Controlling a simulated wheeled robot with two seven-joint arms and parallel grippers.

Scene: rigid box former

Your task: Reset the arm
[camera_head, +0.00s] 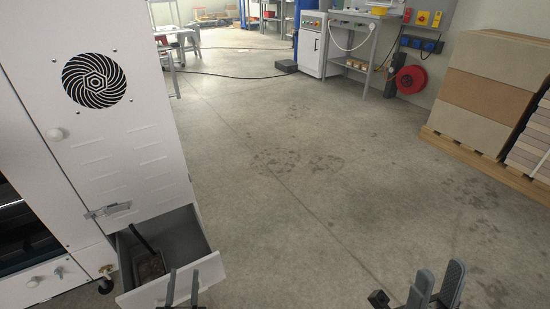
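My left gripper (183,273) shows at the bottom of the head view, its two dark fingers upright and apart. It is empty and overlaps the front of an open drawer (190,279); I cannot tell whether it touches it. My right gripper (439,268) is at the bottom right, over bare floor. Its two grey fingers are apart with nothing between them. The lower parts of both grippers are cut off by the picture's edge.
A white machine cabinet (122,150) with a round vent fills the left side. Its open drawer holds a dark-handled tool (150,262). Stacked boards (487,90) rest on a wooden pallet (470,155) at right. The concrete floor (300,200) between is clear.

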